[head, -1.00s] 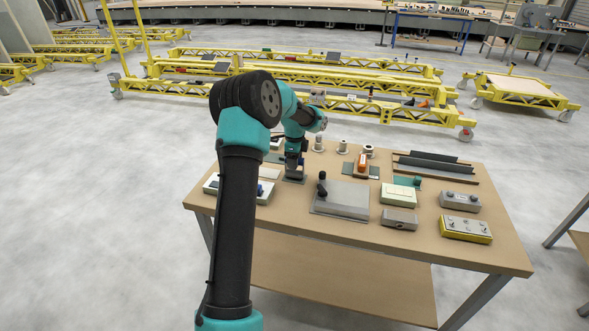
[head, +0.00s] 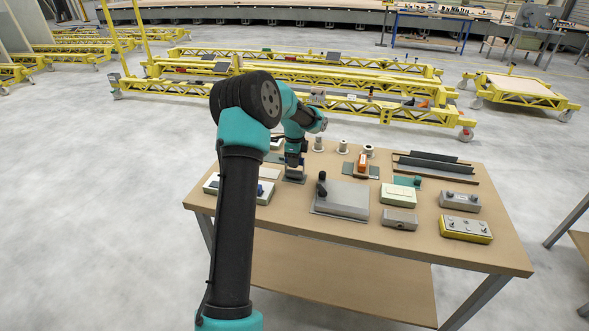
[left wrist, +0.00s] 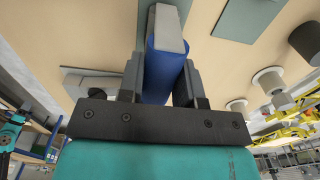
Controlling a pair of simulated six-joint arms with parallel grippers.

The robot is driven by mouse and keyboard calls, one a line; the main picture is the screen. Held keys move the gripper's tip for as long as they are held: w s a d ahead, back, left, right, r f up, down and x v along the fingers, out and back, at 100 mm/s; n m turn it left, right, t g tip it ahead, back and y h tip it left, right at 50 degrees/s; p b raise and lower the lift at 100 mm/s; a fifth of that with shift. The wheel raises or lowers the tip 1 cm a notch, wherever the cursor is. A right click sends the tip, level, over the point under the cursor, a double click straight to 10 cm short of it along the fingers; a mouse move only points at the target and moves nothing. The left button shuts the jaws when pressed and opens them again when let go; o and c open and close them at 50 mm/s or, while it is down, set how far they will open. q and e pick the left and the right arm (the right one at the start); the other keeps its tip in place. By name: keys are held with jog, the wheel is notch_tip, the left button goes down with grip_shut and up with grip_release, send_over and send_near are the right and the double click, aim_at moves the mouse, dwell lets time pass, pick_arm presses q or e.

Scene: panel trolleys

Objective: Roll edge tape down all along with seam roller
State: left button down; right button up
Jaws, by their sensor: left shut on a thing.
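My left gripper (head: 293,166) is over the back left part of the workbench, just above a small dark grey stand (head: 294,178). In the left wrist view, its two dark fingers (left wrist: 162,72) are shut on a blue handle (left wrist: 158,88) with a grey block-like end pointing away from me. This looks like the tool in hand; its roller end cannot be made out. I cannot pick out the edge tape for certain. My right gripper is not in view.
The workbench (head: 470,262) holds a grey plate with a black knob (head: 342,198), a pale green box (head: 398,195), a yellow-based box (head: 466,229), metal spools (head: 342,147) and dark strips (head: 434,165). Yellow trolleys (head: 300,75) stand behind, across open floor.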

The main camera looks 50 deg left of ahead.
pick_arm(q)
jog(key=shift+r, duration=0.15)
jog(key=shift+r, duration=1.85)
